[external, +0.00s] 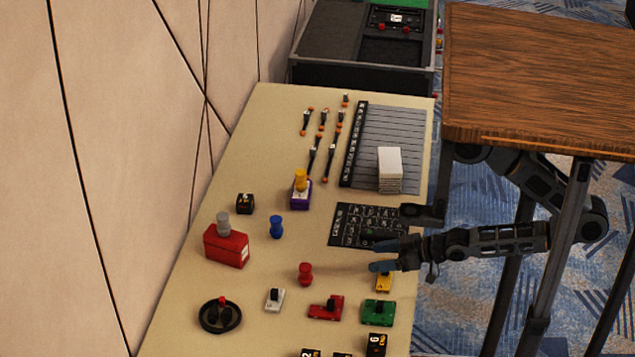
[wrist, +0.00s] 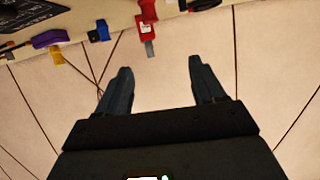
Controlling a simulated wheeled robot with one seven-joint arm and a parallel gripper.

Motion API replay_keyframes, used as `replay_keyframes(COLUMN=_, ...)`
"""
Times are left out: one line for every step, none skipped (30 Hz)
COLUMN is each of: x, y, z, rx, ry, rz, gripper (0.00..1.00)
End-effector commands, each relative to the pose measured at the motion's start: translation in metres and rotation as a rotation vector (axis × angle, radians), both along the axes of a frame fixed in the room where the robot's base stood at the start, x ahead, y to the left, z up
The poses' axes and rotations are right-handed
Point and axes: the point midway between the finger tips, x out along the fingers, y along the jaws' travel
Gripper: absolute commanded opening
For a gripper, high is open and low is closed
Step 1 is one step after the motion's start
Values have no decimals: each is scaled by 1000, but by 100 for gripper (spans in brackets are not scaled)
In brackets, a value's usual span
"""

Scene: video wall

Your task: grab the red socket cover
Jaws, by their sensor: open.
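Several red things lie on the cream table, and I cannot tell for certain which is the socket cover. A small red knob-shaped piece (external: 305,275) stands left of my gripper. A flat red piece with a black knob (external: 328,308) lies nearer the front. A red box with a grey top (external: 227,248) stands near the wall; red and grey also show at the top of the wrist view (wrist: 143,25). My gripper (external: 376,257) is open and empty at the table's right side, pointing left. Its spread fingers (wrist: 162,86) have nothing between them in the wrist view.
Yellow (external: 384,284), green (external: 378,314) and white (external: 274,300) pieces lie nearby. The wall (external: 110,150) borders the left; a wooden table (external: 540,80) stands right.

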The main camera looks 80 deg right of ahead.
Motion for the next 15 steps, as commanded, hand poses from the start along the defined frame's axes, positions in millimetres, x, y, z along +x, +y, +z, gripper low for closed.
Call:
replay_keyframes(x=19, y=2, z=-14, rx=2, ry=7, rz=-11, gripper=69)
replay_keyframes(x=28, y=3, z=-21, rx=4, ry=17, rz=-18, gripper=69)
replay_keyframes(x=41, y=3, z=-30, rx=5, ry=33, rz=-28, gripper=69)
replay_keyframes(x=51, y=4, z=-35, rx=5, ry=43, rz=-35, gripper=69)
replay_keyframes(x=60, y=4, z=-41, rx=6, ry=53, rz=-45, gripper=69)
replay_keyframes(x=73, y=3, z=-48, rx=3, ry=66, rz=-57, gripper=69)
replay_keyframes(x=83, y=2, z=-52, rx=3, ry=75, rz=-67, gripper=69)
replay_keyframes(x=92, y=2, z=-56, rx=1, ry=85, rz=-77, gripper=69)
replay_keyframes(x=104, y=1, z=-60, rx=-1, ry=94, rz=-91, gripper=69)
replay_keyframes(x=111, y=-1, z=-63, rx=-3, ry=102, rz=-100, gripper=69)
replay_keyframes(x=118, y=-2, z=-66, rx=-5, ry=111, rz=-110, gripper=69)
replay_keyframes(x=126, y=-3, z=-68, rx=-6, ry=118, rz=-122, gripper=69)
replay_keyframes(x=132, y=-4, z=-69, rx=-8, ry=123, rz=-130, gripper=69)
replay_keyframes(x=136, y=-5, z=-70, rx=-10, ry=127, rz=-136, gripper=69)
replay_keyframes(x=142, y=-7, z=-72, rx=-12, ry=133, rz=-145, gripper=69)
